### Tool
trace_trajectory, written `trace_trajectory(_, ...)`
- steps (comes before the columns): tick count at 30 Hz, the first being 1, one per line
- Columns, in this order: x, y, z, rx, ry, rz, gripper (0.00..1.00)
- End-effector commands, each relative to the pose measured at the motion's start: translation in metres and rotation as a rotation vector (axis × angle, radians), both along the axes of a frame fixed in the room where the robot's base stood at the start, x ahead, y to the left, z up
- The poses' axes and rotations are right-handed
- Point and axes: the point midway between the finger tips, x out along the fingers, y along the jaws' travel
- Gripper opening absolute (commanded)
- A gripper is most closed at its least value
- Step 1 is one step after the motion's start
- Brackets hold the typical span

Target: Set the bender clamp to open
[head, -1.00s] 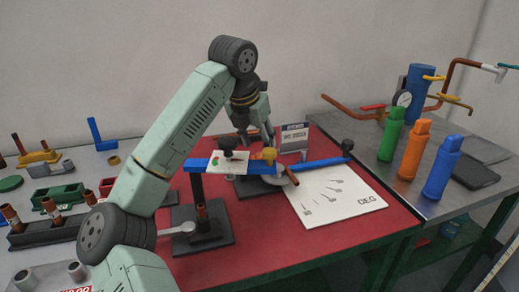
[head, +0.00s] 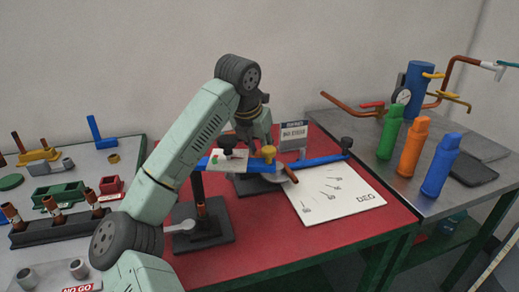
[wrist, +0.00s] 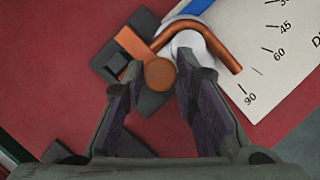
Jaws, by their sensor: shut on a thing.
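The bender stands on the red bench. In the wrist view, its orange clamp arm (wrist: 136,43) ends in a round orange knob (wrist: 159,74) beside a dark block. My gripper (wrist: 158,84) has its two fingers on either side of this knob and is shut on it. A bent copper pipe (wrist: 222,49) curves around the white former (wrist: 187,42) just beyond. In the head view, my gripper (head: 254,137) reaches down behind a blue bar (head: 318,161), and its fingertips and the held knob are hidden there.
A white angle sheet (head: 336,198) lies right of the bender. A black-based stand (head: 205,236) is in front. Green (head: 390,132), orange (head: 413,147) and blue (head: 440,165) bottles stand on the grey table at right. A warning sign (head: 293,134) stands behind.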

Motion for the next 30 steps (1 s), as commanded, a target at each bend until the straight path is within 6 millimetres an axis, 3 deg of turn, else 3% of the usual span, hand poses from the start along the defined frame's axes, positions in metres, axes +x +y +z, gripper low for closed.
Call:
trace_trajectory(9, -0.0002, -0.0001, 0.0002, 0.000, 0.000, 0.000, 0.00)
trace_trajectory(30, -0.0013, -0.0092, 0.0043, -0.007, 0.023, -0.002, 0.00)
